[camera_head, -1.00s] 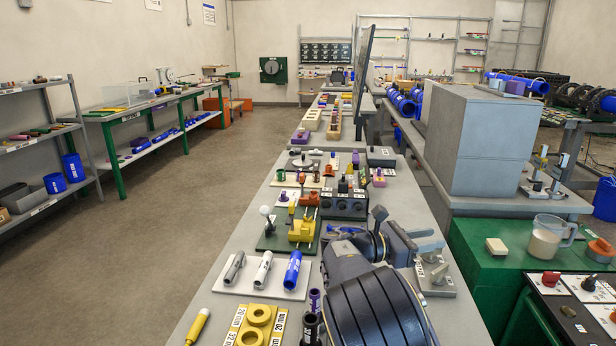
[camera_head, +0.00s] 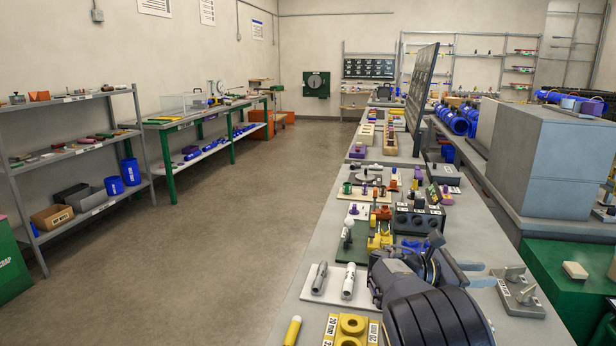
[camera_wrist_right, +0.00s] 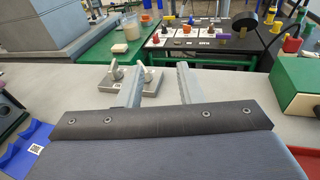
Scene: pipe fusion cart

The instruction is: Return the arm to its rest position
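My right arm comes in from the bottom of the head view, low over the bench. Its gripper (camera_head: 476,274) points right, toward a grey plate with two lever clamps (camera_head: 519,292). In the right wrist view the two fingers of my right gripper (camera_wrist_right: 158,70) stand apart with nothing between them. The grey clamp plate (camera_wrist_right: 152,88) shows beyond and between the fingers. My left arm and gripper are not in view.
The aisle floor (camera_head: 230,250) is clear.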

